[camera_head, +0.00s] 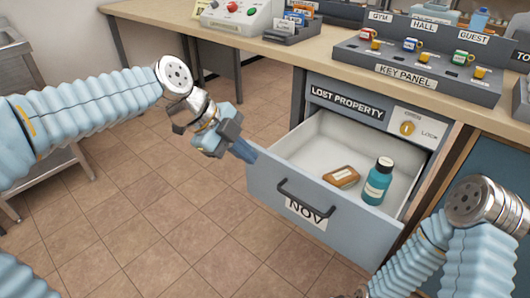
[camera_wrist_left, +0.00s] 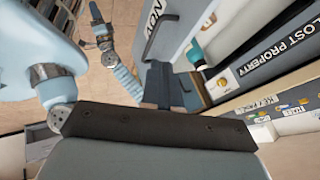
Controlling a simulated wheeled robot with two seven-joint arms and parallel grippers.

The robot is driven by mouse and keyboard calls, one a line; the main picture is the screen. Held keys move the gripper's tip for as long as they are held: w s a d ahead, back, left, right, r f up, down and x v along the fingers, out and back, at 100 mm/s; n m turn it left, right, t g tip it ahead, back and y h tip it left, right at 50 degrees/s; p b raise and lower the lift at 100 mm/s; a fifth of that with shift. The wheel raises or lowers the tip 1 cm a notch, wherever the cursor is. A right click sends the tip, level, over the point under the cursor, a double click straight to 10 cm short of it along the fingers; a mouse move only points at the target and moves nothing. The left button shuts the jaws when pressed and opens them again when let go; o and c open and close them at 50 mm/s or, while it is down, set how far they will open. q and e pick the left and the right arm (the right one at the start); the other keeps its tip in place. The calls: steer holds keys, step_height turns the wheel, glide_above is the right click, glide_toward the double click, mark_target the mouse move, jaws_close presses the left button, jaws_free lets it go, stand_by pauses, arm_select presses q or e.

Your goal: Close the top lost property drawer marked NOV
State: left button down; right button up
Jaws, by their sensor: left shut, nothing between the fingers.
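The top drawer marked NOV (camera_head: 262,187) is pulled well out, below the LOST PROPERTY sign (camera_head: 347,102). Its blue-grey front has a dark bar handle (camera_head: 310,203) above the NOV label. A brown item (camera_head: 341,177) and a teal bottle (camera_head: 377,181) are inside. My left gripper (camera_head: 244,151) is shut and empty at the drawer front's upper left corner; I cannot tell whether it touches. In the left wrist view its shut fingers (camera_wrist_left: 172,88) are near the drawer front, with the handle (camera_wrist_left: 160,36) beyond.
A lock plate (camera_head: 410,127) is right of the sign. The tiled floor (camera_head: 150,215) left of the drawer is clear.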

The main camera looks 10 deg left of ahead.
arm_select(q)
glide_toward(294, 176)
step_height(294, 176, down, 4)
steer(key=s, duration=0.3)
steer(key=w+d, duration=0.1)
steer(key=w+d+p, duration=0.1)
steer(key=w, duration=0.1)
steer(key=shift+w, duration=0.1)
steer(key=shift+w+d+p, duration=0.25)
steer(key=shift+w+p, duration=0.1)
steer(key=shift+w, duration=0.1)
arm_select(e)
steer(key=shift+r, duration=0.8)
arm_select(q)
steer(key=shift+w+d, duration=0.1)
